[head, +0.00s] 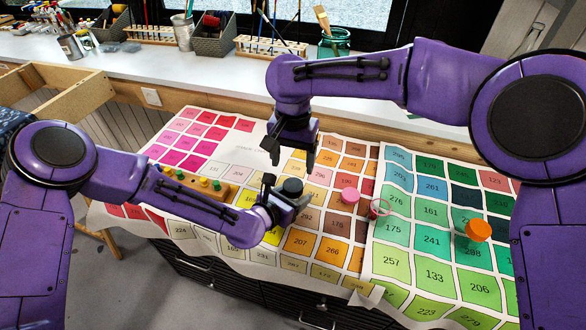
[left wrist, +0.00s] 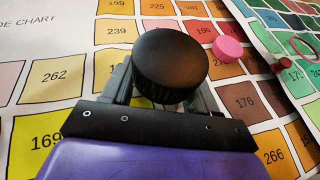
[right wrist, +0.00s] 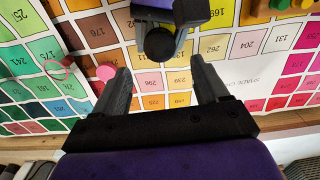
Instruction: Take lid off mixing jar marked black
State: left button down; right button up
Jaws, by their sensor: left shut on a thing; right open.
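The mixing jar's black lid (head: 292,187) shows on top between the fingers of my left gripper (head: 278,205), which is shut on the jar. In the left wrist view the round black lid (left wrist: 170,62) rises above the fingers; the jar body below it is mostly hidden. My right gripper (head: 293,158) is open and empty, above and behind the jar, with its fingers pointing down. In the right wrist view the black lid (right wrist: 159,44) lies beyond the open fingertips (right wrist: 160,85), apart from them.
A pink lid (head: 349,196) and an orange lid (head: 478,230) stand on the colour chart to the right. A red ring (head: 380,208) lies near the pink one. A wooden block with coloured knobs (head: 195,185) is at left. Jars and brushes line the back counter (head: 215,70).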

aim_at(293, 185)
jog(key=shift+s+f, duration=0.1)
jog(key=shift+f, duration=0.1)
notch_tip(293, 185, down, 7)
jog(key=shift+f, duration=0.2)
jog(key=shift+c, duration=0.4)
jog(key=c, duration=1)
jog(key=n, duration=0.3)
jog(key=shift+c, duration=0.2)
